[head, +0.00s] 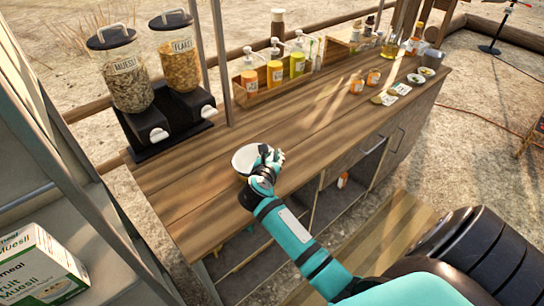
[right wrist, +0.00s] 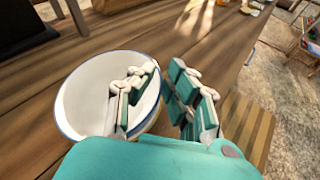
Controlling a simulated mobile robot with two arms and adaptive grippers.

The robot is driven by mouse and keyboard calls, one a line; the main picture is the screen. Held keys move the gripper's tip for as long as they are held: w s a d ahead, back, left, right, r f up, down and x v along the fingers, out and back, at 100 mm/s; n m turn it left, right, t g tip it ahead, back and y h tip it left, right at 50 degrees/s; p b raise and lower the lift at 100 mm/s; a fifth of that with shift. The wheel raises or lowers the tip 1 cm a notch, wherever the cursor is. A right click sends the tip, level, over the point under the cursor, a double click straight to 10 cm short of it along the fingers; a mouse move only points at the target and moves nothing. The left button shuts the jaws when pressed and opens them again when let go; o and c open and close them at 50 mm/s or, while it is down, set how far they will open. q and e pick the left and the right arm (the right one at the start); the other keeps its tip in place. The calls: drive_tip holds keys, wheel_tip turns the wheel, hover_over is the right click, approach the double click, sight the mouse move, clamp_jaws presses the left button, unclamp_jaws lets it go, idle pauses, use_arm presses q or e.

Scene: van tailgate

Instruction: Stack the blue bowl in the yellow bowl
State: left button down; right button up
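A bowl with a white inside and a thin blue rim (head: 246,158) stands upright on the wooden counter near its front edge. It also shows in the right wrist view (right wrist: 84,95). My right gripper (head: 268,160) is at the bowl's right side. In the right wrist view its fingers (right wrist: 164,90) are apart, the left one over the bowl's inside and the right one outside the rim. I cannot tell whether they touch the wall. My left gripper is not in view.
Two cereal dispensers (head: 180,66) stand at the counter's back left. A wooden box of pump bottles (head: 275,74) is along the back. Small jars (head: 373,77) and small dishes (head: 416,78) are farther right. The counter (head: 310,120) right of the bowl is clear.

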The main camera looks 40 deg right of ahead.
drive_tip(key=shift+o, duration=1.1)
drive_tip(key=shift+r, duration=0.3)
drive_tip(key=shift+r+p, duration=0.6)
drive_tip(key=shift+p, duration=0.1)
drive_tip(key=b+v, duration=0.2)
drive_tip(key=v, duration=1)
drive_tip(key=shift+f+b, duration=0.3)
drive_tip(key=shift+b, duration=0.1)
